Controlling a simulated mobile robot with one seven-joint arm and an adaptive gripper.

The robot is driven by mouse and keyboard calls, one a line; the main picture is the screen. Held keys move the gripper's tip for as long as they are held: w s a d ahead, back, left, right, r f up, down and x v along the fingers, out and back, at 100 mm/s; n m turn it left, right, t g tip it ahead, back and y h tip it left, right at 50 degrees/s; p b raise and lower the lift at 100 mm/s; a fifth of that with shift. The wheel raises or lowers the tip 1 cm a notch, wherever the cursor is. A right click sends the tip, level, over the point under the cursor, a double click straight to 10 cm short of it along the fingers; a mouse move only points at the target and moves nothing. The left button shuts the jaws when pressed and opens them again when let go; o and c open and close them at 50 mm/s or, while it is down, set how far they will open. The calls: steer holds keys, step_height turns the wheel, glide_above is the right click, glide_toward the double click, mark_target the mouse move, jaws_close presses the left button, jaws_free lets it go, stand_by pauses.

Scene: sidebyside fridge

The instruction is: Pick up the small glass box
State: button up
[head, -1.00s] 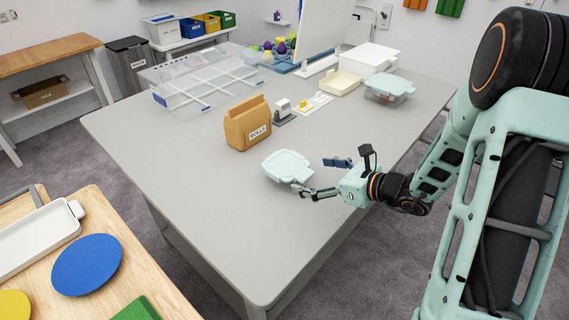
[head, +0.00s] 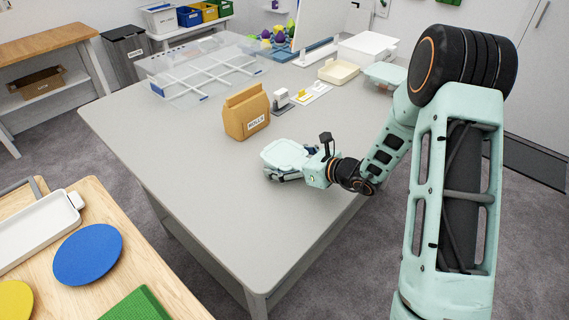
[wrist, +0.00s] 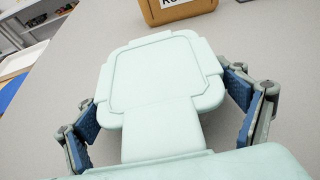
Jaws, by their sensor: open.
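A small box with a pale mint lid (head: 285,154) sits on the grey table, and the lid fills the middle of the wrist view (wrist: 165,75). Its walls are mostly hidden under the lid. My gripper (head: 291,168) is open around it, with one blue-padded finger at each side in the wrist view (wrist: 160,102). A gap shows between the right pad and the lid; contact on the left cannot be told. A second, similar box with a mint lid and clear walls (head: 385,76) stands farther back, partly behind my arm.
A brown paper bag labelled ROLLS (head: 246,112) stands just behind the near box. A clear divided tray (head: 200,70), a cream dish (head: 338,71) and a white box (head: 367,48) are farther back. The front of the grey table (head: 215,205) is clear.

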steer(key=shift+c, duration=0.4)
steer(key=c, duration=1.5)
steer(key=shift+c, duration=0.3)
steer(key=shift+r, duration=0.2)
